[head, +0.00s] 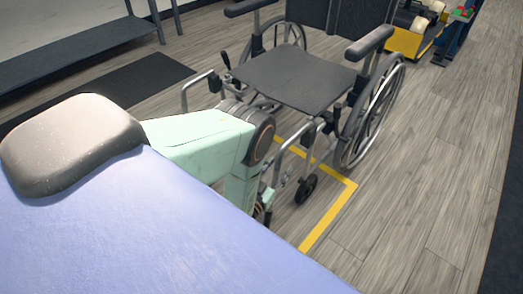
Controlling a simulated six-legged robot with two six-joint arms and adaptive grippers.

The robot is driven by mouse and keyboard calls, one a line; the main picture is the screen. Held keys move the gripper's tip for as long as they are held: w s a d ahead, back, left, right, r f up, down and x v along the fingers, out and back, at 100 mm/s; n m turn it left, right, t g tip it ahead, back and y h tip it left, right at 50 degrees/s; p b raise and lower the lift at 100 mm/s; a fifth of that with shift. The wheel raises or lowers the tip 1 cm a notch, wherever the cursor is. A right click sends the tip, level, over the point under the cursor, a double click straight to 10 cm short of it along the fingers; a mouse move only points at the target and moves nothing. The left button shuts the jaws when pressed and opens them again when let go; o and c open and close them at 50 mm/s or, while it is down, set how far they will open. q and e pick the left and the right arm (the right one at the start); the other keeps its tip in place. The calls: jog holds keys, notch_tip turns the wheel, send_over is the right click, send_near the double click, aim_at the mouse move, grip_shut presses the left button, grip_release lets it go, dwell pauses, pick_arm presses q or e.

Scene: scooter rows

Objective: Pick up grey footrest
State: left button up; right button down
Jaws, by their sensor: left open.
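A wheelchair (300,82) with a dark seat stands on the floor at the upper middle. I cannot make out a separate grey footrest; the chair's lower front is partly covered by my left arm and the lavender surface. My mint-green left arm reaches in from the left and bends down at its joint in front of the chair. My left gripper (263,212) shows only as a small dark part below the arm, beside the chair's front frame. It is open, and its tips are mostly hidden. My right gripper is out of view.
A lavender padded surface (170,235) with a beige pillow (72,143) fills the lower left. Yellow tape (328,218) marks the floor. A dark bench (80,50) and mat (120,85) lie at the upper left. Open wooden floor (420,170) is at the right.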

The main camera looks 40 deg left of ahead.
pick_arm(q)
jog(key=shift+c, duration=0.5)
grip_shut()
